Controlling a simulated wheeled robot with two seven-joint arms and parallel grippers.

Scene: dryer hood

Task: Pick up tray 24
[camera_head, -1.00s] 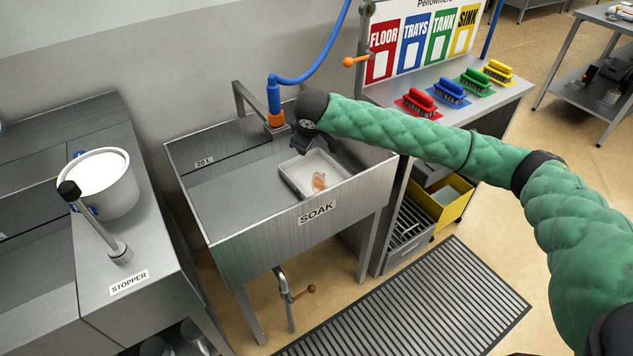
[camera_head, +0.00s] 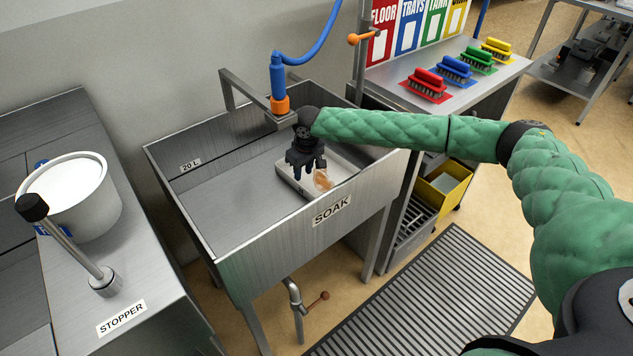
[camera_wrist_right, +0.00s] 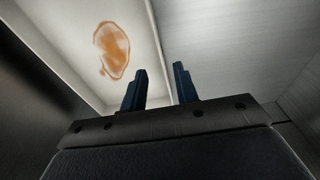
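The tray is a white, shallow, square-cornered tray (camera_head: 290,181) with an orange-brown stain (camera_head: 322,180). It lies in the soak sink (camera_head: 225,215), near its right end. No number 24 can be read on it. My right gripper (camera_head: 306,173) is over the tray's left part in the head view and hides some of it. In the right wrist view the two dark blue fingers (camera_wrist_right: 160,88) stand apart with nothing between them. The tray's wall (camera_wrist_right: 160,45) runs up beyond the gap between the fingers, and the stain (camera_wrist_right: 112,50) lies to the left. Contact cannot be told. My left gripper is not in view.
A blue hose tap (camera_head: 278,85) hangs over the sink's back edge. Several coloured brushes (camera_head: 453,70) lie on the right bench. The sink's left part is empty.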

